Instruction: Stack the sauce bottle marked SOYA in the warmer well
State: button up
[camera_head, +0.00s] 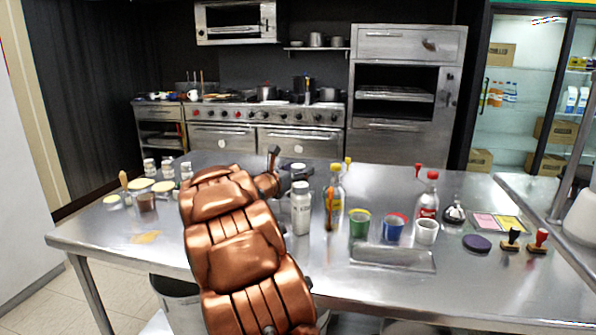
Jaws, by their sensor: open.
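Several bottles stand on the steel counter, but no SOYA mark is legible at this size. A clear bottle with a yellow cap and label (335,197) stands upright right of my arm. A white bottle (301,208) stands just left of it, and a red-capped bottle (428,195) stands farther right. A shallow rectangular steel recess or tray (393,258) lies near the front edge; I cannot tell if it is the warmer well. My gripper (287,169) is open beyond my copper arm, by the white bottle's top. My arm hides part of the counter.
Small jars and bowls (140,184) sit left. The counter's front right (500,285) is bare.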

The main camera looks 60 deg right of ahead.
jog(key=shift+r, duration=0.25)
jog(key=shift+a, duration=0.35)
jog(key=a, duration=0.5)
jog(key=shift+w+a+r, duration=0.1)
jog(key=shift+w+a, duration=0.05)
jog(key=shift+a, duration=0.8)
